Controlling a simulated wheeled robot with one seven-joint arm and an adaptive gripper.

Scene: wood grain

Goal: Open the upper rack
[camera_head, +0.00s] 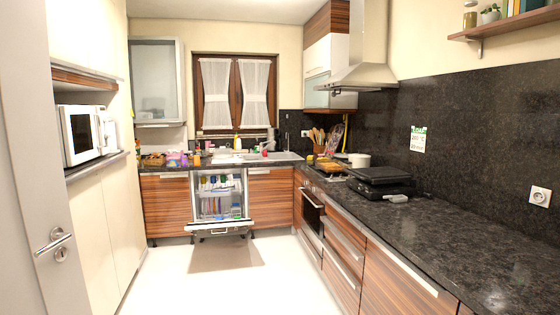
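The dishwasher (222,229) stands under the counter at the far end of the kitchen, below the window. Its door is folded down, and its front is open. Inside, the upper rack (217,188) sits within the opening and holds several small items, too small to tell apart. More coloured items show lower down in the opening. My gripper is not in view, and no part of my arm shows.
A dark-topped counter (420,215) with wooden drawers runs along the right side. A tall cream cabinet with a microwave (82,134) and a door with a handle (54,242) stand at the left.

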